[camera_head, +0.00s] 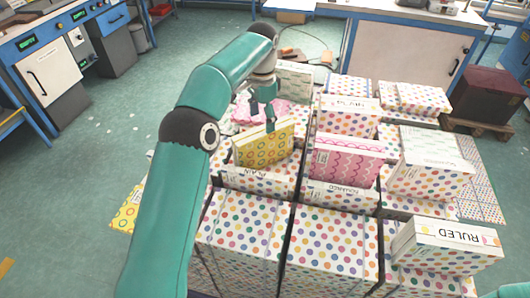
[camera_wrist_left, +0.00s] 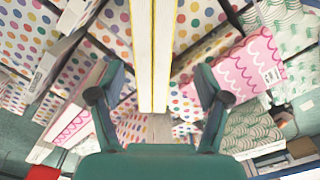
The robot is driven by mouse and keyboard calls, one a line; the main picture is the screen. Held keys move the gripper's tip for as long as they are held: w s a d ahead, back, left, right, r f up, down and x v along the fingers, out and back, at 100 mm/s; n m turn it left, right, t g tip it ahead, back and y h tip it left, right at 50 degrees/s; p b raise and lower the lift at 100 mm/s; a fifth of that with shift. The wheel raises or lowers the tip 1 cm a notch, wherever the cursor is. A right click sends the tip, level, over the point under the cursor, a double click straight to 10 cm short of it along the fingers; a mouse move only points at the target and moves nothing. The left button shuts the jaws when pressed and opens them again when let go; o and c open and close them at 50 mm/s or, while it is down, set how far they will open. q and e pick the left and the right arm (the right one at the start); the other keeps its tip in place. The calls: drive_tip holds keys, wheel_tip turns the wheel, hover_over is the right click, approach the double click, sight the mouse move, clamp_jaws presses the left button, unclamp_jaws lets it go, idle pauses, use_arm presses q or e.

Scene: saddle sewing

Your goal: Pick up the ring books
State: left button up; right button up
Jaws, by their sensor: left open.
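A yellow book with a ring pattern (camera_head: 262,146) stands tilted on the dotted boxes left of the middle in the head view. Another yellow ring-patterned piece (camera_head: 126,212) shows low at the left, partly hidden by my left arm. My left gripper (camera_head: 269,122) is open, pointing down at the top edge of the yellow book. In the left wrist view a pale, thick book edge with yellow covers (camera_wrist_left: 152,50) lies between the spread fingers, with gaps on both sides. My right gripper is not in view.
Dotted boxes, one marked PLAIN (camera_head: 257,181), fill the middle. A pink wavy book (camera_head: 346,160) stands to the right of the yellow one. A box marked RULED (camera_head: 445,246) lies front right. Workbenches line the back; the green floor is open at left.

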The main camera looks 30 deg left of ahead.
sight(262, 128)
use_arm(q)
wheel_tip(262, 128, down, 5)
drive_tip(key=shift+r+b, duration=0.15)
drive_tip(key=shift+b, duration=0.2)
drive_tip(key=shift+s+d+f, duration=0.1)
drive_tip(key=shift+d+f, duration=0.1)
drive_tip(key=shift+f, duration=1.15)
drive_tip(key=shift+s+d+f, duration=0.1)
drive_tip(key=shift+d+f, duration=0.1)
drive_tip(key=shift+f, duration=1.1)
clamp_jaws()
drive_tip(key=shift+w+r, duration=0.1)
drive_tip(key=shift+r, duration=0.05)
